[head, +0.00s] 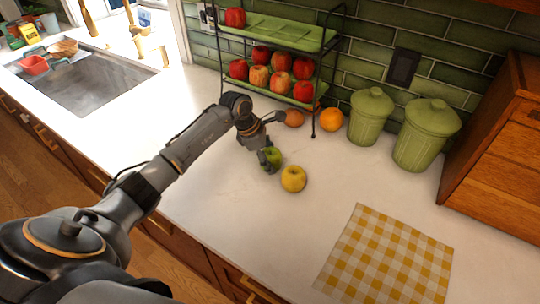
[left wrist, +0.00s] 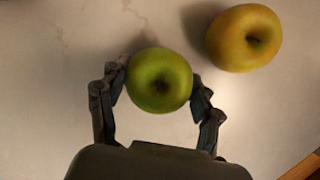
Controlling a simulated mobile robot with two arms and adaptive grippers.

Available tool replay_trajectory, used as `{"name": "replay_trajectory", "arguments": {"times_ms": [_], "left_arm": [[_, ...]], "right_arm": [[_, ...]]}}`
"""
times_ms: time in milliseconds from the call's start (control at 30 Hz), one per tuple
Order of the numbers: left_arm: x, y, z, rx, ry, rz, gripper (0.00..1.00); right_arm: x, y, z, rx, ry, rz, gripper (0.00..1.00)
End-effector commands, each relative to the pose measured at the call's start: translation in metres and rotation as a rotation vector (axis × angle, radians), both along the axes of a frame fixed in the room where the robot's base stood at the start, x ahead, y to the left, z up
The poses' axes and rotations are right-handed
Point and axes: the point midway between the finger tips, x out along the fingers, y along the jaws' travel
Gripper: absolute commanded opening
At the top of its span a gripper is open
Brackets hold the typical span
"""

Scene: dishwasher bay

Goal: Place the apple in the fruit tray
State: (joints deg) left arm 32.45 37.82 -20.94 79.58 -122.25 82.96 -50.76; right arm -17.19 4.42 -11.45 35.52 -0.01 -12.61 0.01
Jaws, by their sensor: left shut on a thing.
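A green apple (head: 273,157) is between the fingers of my left gripper (head: 268,160), over the white counter. In the left wrist view the green apple (left wrist: 159,80) has a finger of the left gripper (left wrist: 157,95) against each side. A yellow apple (head: 293,179) stands on the counter just beside it, apart from the fingers; it also shows in the left wrist view (left wrist: 243,38). The fruit tray is a two-tier black wire rack with green trays. The upper tray (head: 285,33) holds one red apple (head: 235,17) at its left end. The lower tray (head: 262,88) holds several red apples. My right gripper is out of view.
An orange (head: 331,119) and a brownish round fruit (head: 294,118) lie by the rack's foot. Two green lidded canisters (head: 370,117) (head: 425,136) and a wooden cabinet stand to the right. A yellow checked cloth (head: 388,258) lies in front. A sink (head: 85,80) is at the left.

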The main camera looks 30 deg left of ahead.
Motion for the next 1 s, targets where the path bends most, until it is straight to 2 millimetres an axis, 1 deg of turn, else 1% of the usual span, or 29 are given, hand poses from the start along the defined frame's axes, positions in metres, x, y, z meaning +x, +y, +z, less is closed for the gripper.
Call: {"name": "replay_trajectory", "arguments": {"times_ms": [167,200,267,300,633,733,767,867,1000], "left_arm": [[0.0,0.0,-0.003,0.0,-0.001,0.0,0.28],[0.0,0.0,-0.003,0.0,0.0,0.0,0.67],[0.0,0.0,-0.002,-0.001,0.0,0.0,0.79],[0.0,0.0,-0.002,-0.001,0.0,0.0,0.87],[0.0,0.0,-0.002,-0.001,0.0,0.0,0.87],[0.0,-0.001,0.003,-0.002,0.001,0.0,0.87],[-0.001,0.002,0.004,0.0,-0.001,0.0,0.87],[-0.004,0.007,0.017,0.002,-0.004,0.001,0.87],[-0.012,0.016,0.044,0.004,-0.005,0.001,0.87]], "right_arm": [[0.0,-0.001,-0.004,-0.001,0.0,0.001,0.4],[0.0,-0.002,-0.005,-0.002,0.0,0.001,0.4],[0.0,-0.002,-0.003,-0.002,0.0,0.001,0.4],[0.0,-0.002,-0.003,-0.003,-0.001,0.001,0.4],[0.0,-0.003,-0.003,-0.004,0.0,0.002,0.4],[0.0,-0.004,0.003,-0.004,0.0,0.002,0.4],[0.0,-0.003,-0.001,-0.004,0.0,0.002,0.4],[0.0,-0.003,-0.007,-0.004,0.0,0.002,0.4],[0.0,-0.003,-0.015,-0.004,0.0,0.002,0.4]]}}
